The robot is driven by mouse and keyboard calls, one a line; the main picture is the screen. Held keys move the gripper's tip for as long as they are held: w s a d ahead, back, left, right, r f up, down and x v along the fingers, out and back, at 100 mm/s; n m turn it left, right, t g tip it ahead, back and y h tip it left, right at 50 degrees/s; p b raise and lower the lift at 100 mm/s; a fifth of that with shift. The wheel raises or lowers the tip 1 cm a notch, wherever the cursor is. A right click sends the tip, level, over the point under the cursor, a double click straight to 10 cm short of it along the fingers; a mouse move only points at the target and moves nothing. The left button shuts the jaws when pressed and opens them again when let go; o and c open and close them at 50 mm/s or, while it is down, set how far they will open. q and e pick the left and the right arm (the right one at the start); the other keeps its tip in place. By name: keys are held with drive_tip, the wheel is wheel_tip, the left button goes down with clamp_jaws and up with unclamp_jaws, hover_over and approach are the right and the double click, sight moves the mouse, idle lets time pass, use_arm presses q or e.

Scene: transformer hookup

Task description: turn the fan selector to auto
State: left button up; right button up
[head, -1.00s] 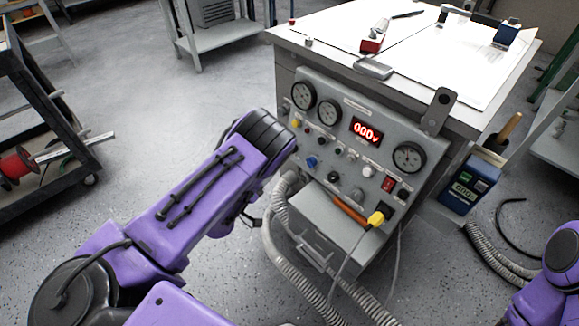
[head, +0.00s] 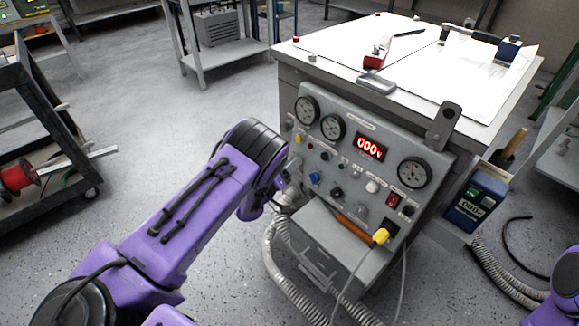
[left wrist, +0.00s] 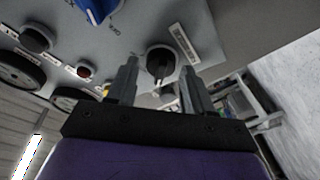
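The grey control panel (head: 350,165) on the front of the cabinet carries dials, knobs and a red display. In the left wrist view, a black knob (left wrist: 160,62) with a pointer stands between the fingertips of my left gripper (left wrist: 160,75), which is open. I cannot tell whether the fingers touch it. The small label plate beside it is unreadable, so I cannot confirm it is the fan selector. A blue knob (left wrist: 96,8) is nearby and also shows in the head view (head: 314,177). My left forearm hides the gripper in the head view. My right gripper is out of view.
A yellow plug (head: 381,236) and orange handle (head: 352,226) sit low on the panel. Grey hoses (head: 275,255) hang beside the cabinet. A blue box (head: 477,197) stands at its right. A black cart (head: 50,130) is at left, with clear floor between.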

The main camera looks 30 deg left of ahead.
use_arm(q)
drive_tip(key=c, duration=0.7)
drive_tip(key=shift+f+m, duration=0.1)
drive_tip(key=shift+m, duration=0.3)
drive_tip(key=m+h+b, duration=0.1)
drive_tip(key=m, duration=0.3)
drive_tip(key=m+h+b, duration=0.1)
drive_tip(key=m+h, duration=0.1)
drive_tip(key=m, duration=0.3)
drive_tip(key=shift+m, duration=0.3)
drive_tip(key=shift+s, duration=0.1)
drive_tip(key=o, duration=1)
